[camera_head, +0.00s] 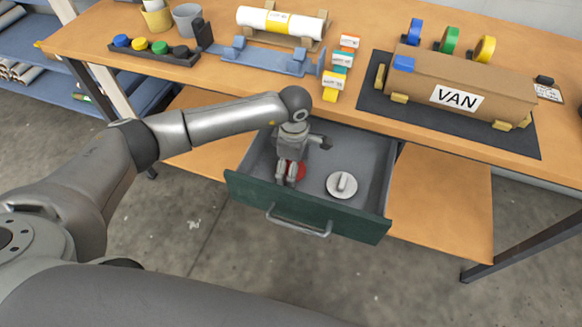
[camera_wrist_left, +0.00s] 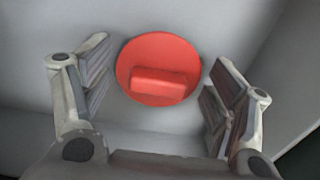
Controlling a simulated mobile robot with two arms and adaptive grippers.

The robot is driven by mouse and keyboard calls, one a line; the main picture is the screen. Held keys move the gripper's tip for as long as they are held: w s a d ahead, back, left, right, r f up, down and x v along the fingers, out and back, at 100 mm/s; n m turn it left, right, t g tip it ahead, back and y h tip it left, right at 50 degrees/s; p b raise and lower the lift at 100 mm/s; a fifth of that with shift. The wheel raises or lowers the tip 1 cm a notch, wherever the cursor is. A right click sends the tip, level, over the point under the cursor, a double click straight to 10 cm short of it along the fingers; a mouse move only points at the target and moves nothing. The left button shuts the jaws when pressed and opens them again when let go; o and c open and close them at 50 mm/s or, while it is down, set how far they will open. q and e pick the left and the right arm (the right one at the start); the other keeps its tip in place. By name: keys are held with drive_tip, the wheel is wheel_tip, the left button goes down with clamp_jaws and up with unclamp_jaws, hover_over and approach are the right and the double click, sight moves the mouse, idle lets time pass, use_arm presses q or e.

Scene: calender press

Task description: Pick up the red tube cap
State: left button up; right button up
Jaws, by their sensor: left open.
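The red tube cap (camera_head: 299,170) lies in the open green-fronted drawer (camera_head: 300,205), partly hidden by my left gripper (camera_head: 287,178) in the head view. In the left wrist view the red cap (camera_wrist_left: 158,69) is a round disc with a raised bar grip across it. My left gripper is open above the cap, its fingers (camera_wrist_left: 155,105) to either side of the bar and apart from it. A white cap (camera_head: 342,185) with a similar bar lies to the right in the drawer. My right gripper is not in view.
The drawer walls (camera_head: 391,175) stand close around the gripper.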

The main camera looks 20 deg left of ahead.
use_arm(q)
drive_tip(key=shift+f, duration=0.1)
drive_tip(key=shift+c, duration=0.2)
drive_tip(key=c, duration=0.6)
drive_tip(key=shift+o, duration=0.2)
